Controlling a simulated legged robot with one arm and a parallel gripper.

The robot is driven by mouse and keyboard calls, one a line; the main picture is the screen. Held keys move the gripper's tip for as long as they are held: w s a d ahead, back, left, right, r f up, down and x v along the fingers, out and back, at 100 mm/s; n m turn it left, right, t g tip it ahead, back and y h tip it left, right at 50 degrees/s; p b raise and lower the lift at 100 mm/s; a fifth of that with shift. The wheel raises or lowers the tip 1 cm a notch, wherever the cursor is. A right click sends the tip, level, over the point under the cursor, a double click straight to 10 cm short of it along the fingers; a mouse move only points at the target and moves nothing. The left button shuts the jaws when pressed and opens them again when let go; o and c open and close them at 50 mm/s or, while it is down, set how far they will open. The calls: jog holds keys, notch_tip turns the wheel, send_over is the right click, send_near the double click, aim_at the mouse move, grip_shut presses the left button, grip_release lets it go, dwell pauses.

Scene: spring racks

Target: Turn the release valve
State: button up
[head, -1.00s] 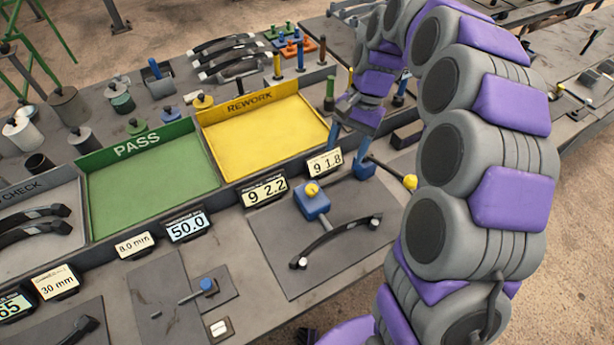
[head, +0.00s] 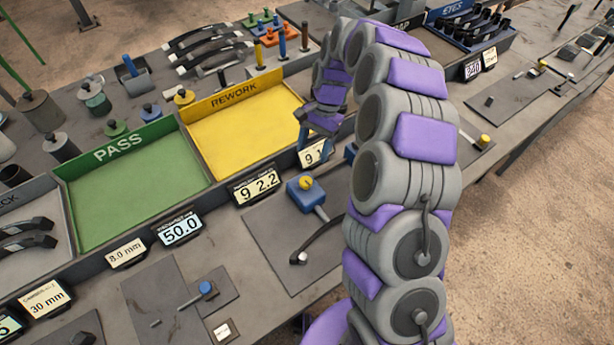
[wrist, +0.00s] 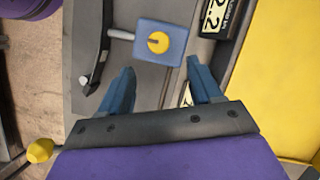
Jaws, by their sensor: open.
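A blue block with a round yellow knob (head: 306,183) sits on a dark plate on the bench; I cannot tell for certain whether it is the release valve. In the head view my gripper (head: 326,148) hangs near the display behind the block. A yellow ball handle (wrist: 40,150) shows at lower left; its base is hidden.
A black curved bar (head: 318,243) lies beside the block. The yellow REWORK tray (head: 240,135), green PASS tray (head: 135,180) and number displays (head: 257,186) stand behind. My arm hides the bench to the right.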

aim_at(306, 180)
jog(key=x, duration=0.3)
jog(key=b+x, duration=0.1)
jog(key=x, duration=0.5)
jog(key=shift+s+d+f, duration=0.15)
jog(key=shift+d, duration=0.2)
jog(key=shift+a+f, duration=0.1)
jog(key=shift+f, duration=0.05)
jog(key=shift+s+a+f, duration=0.1)
jog(key=shift+a+f, duration=0.05)
jog(key=shift+a, duration=0.45)
jog(key=shift+d, duration=0.4)
jog(key=c, duration=0.5)
jog(key=shift+a, duration=0.1)
jog(key=c, duration=0.5)
